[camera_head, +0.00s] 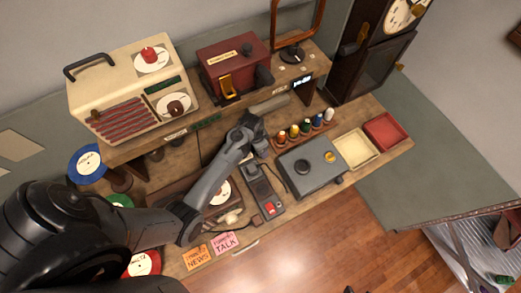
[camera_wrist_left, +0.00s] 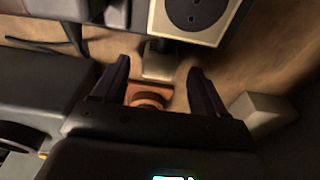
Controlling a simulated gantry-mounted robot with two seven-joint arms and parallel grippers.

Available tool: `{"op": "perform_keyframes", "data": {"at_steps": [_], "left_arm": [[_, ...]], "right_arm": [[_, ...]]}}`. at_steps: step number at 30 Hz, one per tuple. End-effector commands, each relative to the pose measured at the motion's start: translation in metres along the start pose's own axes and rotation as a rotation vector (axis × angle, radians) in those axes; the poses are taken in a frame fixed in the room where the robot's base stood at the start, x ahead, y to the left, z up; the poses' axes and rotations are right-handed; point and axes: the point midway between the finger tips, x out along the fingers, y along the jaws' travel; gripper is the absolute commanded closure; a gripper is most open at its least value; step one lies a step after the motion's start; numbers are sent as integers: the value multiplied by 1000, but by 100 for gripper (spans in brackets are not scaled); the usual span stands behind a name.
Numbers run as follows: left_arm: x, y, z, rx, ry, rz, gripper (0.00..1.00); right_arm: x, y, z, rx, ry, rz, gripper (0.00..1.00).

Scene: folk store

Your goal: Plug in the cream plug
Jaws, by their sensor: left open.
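My left arm reaches in from the left, and its gripper (camera_head: 258,138) is over the middle of the bench, behind the power strip (camera_head: 264,188). In the left wrist view its fingers (camera_wrist_left: 158,68) are open, with a small cream block (camera_wrist_left: 158,60) and an orange-brown piece (camera_wrist_left: 150,96) visible between and beyond them. I cannot tell whether the cream block is the cream plug. A dark two-hole socket (camera_wrist_left: 195,14) in a cream frame shows at the top. A pale plug-like piece (camera_head: 232,216) lies left of the strip. My right gripper is out of view.
A grey box (camera_head: 311,165) with knobs stands right of the strip, below a rack of coloured pegs (camera_head: 301,133). Cream (camera_head: 356,150) and red (camera_head: 386,132) trays are farther right.

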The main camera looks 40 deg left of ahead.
Motion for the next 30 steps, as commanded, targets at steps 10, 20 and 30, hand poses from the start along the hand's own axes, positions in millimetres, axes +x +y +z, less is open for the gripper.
{"op": "perform_keyframes", "data": {"at_steps": [10, 20, 30], "left_arm": [[27, 1, 0, 0, 1, -1, 28], [26, 1, 0, 0, 1, 0, 32], [26, 1, 0, 1, 1, 0, 80]], "right_arm": [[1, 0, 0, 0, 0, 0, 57], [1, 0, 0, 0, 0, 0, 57], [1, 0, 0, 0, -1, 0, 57]]}}
